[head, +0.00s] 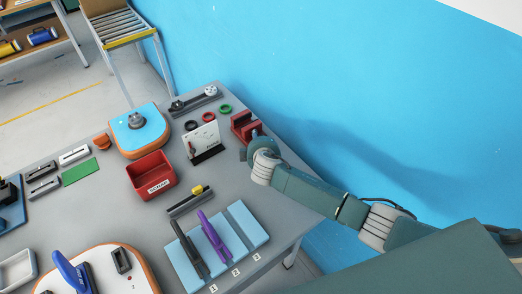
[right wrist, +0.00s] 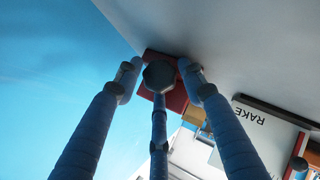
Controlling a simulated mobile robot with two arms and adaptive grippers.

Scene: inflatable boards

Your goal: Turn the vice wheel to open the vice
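The red vice (head: 243,124) stands at the back right corner of the grey workbench, near the blue wall. In the right wrist view the red vice body (right wrist: 178,92) is partly hidden behind a dark eight-sided vice wheel (right wrist: 159,75). My right gripper (head: 258,145) is at the vice's near side and hides the wheel in the head view. In the wrist view its fingers (right wrist: 159,76) stand apart around the wheel, with narrow gaps showing at both sides; one finger overlaps the wheel's lower edge. My left gripper is not in view.
A white RAKE sign (head: 202,140) stands left of the vice, close to my right gripper. A red bin (head: 151,177), a blue tray with a purple-handled tool (head: 213,236) and a blue-topped board (head: 137,132) are on the workbench (head: 110,205). The blue wall is close behind the vice.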

